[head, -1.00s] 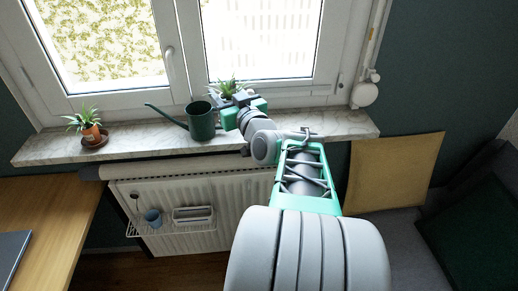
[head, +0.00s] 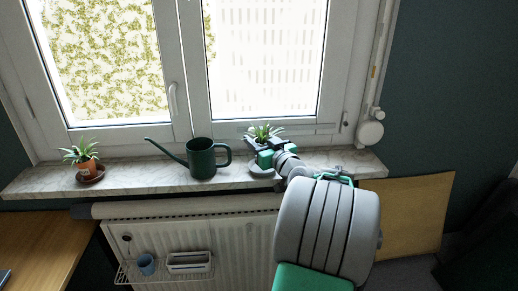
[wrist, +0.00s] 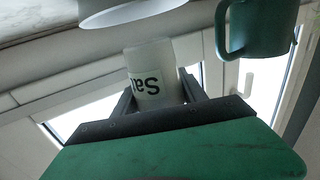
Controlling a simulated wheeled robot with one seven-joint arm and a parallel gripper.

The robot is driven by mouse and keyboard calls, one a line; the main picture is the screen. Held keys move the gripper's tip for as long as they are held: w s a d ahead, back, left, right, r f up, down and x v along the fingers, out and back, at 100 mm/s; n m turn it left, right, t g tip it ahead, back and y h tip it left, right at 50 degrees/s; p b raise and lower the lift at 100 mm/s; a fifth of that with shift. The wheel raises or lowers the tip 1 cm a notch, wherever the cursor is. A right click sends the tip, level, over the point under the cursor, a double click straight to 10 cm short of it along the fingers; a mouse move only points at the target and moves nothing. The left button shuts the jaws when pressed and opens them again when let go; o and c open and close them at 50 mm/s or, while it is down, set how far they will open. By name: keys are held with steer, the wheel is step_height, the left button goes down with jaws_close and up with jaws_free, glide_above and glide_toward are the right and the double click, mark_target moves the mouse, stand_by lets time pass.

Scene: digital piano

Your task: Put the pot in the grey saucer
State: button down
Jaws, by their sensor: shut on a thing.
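The pot (wrist: 152,75) is white with dark lettering and shows in the wrist view, which is upside down. My gripper (wrist: 158,95) is shut on it, one finger on each side. In the head view, the pot's green plant (head: 263,131) rises above my gripper (head: 262,146); the pot itself is mostly hidden there. The grey saucer (head: 262,169) lies on the window sill just below my gripper. It also shows at the top of the wrist view (wrist: 125,14), with a small gap in the picture between it and the pot's base.
A dark green watering can (head: 201,160) stands on the marble sill (head: 135,177), close left of the saucer. A terracotta pot (head: 86,165) with a plant sits on a brown saucer at the far left. The window is behind; a radiator (head: 235,245) is below.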

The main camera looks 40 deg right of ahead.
steer(key=shift+w+d+f, duration=0.15)
steer(key=shift+w+f, duration=0.1)
steer(key=shift+f, duration=1.8)
steer(key=c, duration=0.6)
jaws_free()
steer(key=shift+c, duration=0.2)
steer(key=shift+r, duration=0.15)
steer(key=shift+s, duration=0.3)
steer(key=b+v, duration=0.2)
steer(key=v, duration=0.9)
steer(key=shift+s, duration=0.15)
